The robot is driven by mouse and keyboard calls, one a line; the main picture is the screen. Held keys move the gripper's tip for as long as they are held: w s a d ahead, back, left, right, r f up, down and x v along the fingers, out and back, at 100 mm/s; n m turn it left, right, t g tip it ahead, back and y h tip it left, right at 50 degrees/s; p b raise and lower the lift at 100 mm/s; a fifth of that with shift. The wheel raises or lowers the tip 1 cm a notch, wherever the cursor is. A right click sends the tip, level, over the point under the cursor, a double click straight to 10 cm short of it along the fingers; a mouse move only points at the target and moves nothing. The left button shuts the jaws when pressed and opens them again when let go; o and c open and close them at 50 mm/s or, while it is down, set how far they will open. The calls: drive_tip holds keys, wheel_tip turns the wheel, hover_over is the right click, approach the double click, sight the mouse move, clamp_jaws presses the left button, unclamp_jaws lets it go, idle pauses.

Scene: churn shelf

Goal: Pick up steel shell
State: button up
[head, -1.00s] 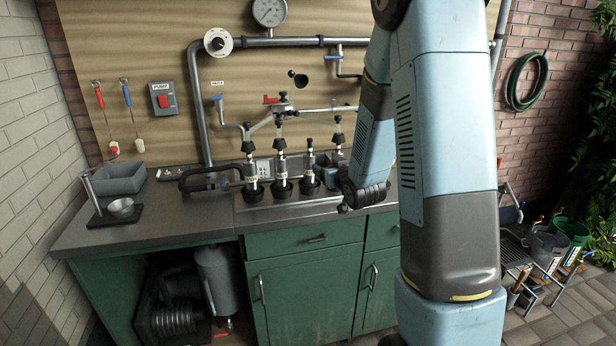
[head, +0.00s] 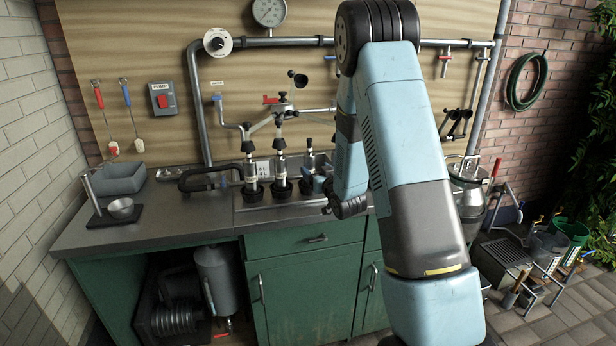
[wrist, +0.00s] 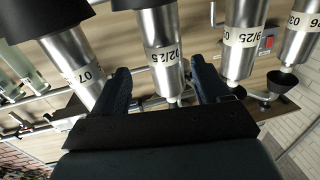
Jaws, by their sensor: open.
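Several steel shells with black rubber ends stand in a row on the bench, each with a white date label. In the head view I see one at the left (head: 251,181), one beside it (head: 282,172), and part of a third (head: 309,158). My gripper (wrist: 163,82) is open and empty in the wrist view, where the picture is inverted. Its fingers lie either side of the lower picture end of a shell labelled 02/25 (wrist: 160,32). Whether they touch it I cannot tell. Shells marked 07 (wrist: 72,58) and 9/25 (wrist: 243,35) flank it closely. My arm hides the row's right end in the head view.
A grey basin (head: 121,178) and a small scale with a bowl (head: 121,208) stand at the left. The bench top (head: 180,222) is clear in front. A metal can (head: 468,195) stands at the right.

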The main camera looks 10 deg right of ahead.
drive_tip(key=shift+w+a+f, duration=0.1)
drive_tip(key=shift+w+a, duration=0.2)
drive_tip(key=shift+w, duration=0.7)
drive_tip(key=shift+w+a+r, duration=0.1)
drive_tip(key=shift+w+a, duration=0.15)
drive_tip(key=shift+w, duration=0.8)
drive_tip(key=shift+w+a+f, duration=0.1)
drive_tip(key=shift+w+a, duration=0.2)
drive_tip(key=shift+w, duration=0.7)
drive_tip(key=c, duration=1.3)
